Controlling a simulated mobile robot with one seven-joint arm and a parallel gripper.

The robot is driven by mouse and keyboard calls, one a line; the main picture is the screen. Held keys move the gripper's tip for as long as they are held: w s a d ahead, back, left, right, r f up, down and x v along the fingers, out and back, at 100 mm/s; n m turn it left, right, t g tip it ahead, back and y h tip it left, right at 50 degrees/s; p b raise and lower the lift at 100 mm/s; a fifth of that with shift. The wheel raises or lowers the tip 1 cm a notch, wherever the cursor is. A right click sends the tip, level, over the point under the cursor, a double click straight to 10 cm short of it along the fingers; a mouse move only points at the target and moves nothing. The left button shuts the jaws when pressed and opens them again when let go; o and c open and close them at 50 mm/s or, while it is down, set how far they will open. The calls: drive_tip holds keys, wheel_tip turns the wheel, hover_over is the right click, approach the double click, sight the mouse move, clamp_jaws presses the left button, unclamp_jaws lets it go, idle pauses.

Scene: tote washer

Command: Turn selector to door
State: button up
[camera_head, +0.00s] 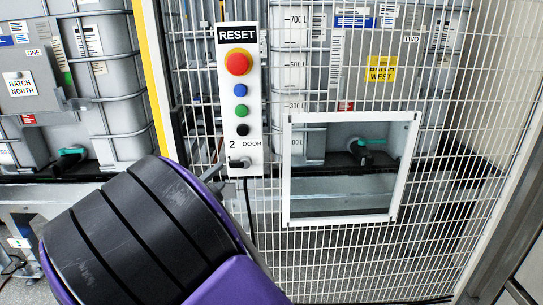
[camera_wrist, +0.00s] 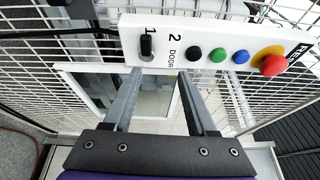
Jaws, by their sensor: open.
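The selector (camera_wrist: 147,45) is a small black knob at the end of the white control panel (camera_wrist: 210,50) in the wrist view. The marks 1, 2 and DOOR are printed around it. Its handle lies lengthwise in line with the 1, not towards DOOR; I cannot tell which end is the pointer. In the head view the selector (camera_head: 240,162) sits at the panel's bottom, below 2 and DOOR. My gripper (camera_wrist: 160,80) is open and empty, its fingers apart just below the panel's edge in the wrist view. The fingers are not clearly seen in the head view.
Above the selector are a black button (camera_head: 242,130), a green button (camera_head: 241,110), a blue button (camera_head: 240,90) and a red stop button (camera_head: 238,62) under RESET. A white-framed opening (camera_head: 288,175) is in the mesh fence to the right. Caged tanks (camera_head: 95,90) stand behind.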

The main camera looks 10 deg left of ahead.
sight(232, 166)
drive_tip(key=shift+n, duration=0.3)
drive_tip(key=w, duration=0.3)
drive_tip(key=w+f, duration=0.1)
drive_tip(key=w, duration=0.2)
drive_tip(key=w+f, duration=0.1)
drive_tip(key=w, duration=0.3)
drive_tip(key=shift+f, duration=0.25)
clamp_jaws()
